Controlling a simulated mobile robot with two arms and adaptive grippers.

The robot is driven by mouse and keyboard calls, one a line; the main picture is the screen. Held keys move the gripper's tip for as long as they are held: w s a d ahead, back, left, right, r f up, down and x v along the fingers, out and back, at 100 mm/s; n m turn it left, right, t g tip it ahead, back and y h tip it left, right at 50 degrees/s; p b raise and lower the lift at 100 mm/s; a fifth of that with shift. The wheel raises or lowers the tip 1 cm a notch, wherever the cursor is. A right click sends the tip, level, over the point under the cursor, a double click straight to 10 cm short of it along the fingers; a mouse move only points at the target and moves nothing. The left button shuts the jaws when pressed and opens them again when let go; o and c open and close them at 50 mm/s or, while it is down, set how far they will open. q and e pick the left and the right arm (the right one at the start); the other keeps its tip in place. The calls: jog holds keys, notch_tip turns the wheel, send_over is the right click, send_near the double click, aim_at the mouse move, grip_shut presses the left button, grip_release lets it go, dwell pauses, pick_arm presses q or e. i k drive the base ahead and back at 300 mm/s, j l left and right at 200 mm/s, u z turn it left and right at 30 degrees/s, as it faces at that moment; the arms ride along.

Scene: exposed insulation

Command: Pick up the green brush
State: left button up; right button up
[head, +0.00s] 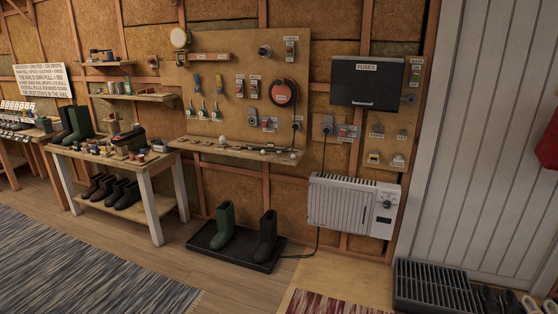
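I cannot single out a green brush with certainty. Several small brush-like tools (204,110) hang in a row on the left part of the wall board (225,60); some look greenish, but they are too small to tell apart. More handled tools (197,82) hang just above them. Small items, too small to name, also crowd the wooden workbench (172,158) at the left. Neither of my grippers shows in the head view.
A boot tray (204,240) with a green boot (224,226) and a dark boot (266,236) lies on the floor below the board. A white heater (340,205) hangs right of it. A striped rug (80,265) covers the left floor. A black grate (432,285) lies at the right.

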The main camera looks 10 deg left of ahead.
aim_at(77, 148)
jog(key=i+j+u, duration=0.25)
jog(key=u, duration=0.15)
jog(key=i+u, duration=0.85)
jog(key=i+l+u, duration=0.1)
jog(key=i+u, duration=0.3)
jog(key=i+l+u, duration=0.25)
jog(key=u, duration=0.15)
jog(key=i+j+u, duration=0.25)
jog(key=i, duration=0.9)
jog(key=i+u, duration=0.25)
jog(key=i, duration=0.95)
jog(key=i+j+z, duration=0.15)
jog(key=i+z, duration=0.3)
jog(key=i, duration=1.5)
jog(key=i+z, duration=0.3)
jog(key=i, duration=0.2)
jog(key=i+j+z, duration=0.3)
jog(key=i, duration=0.15)
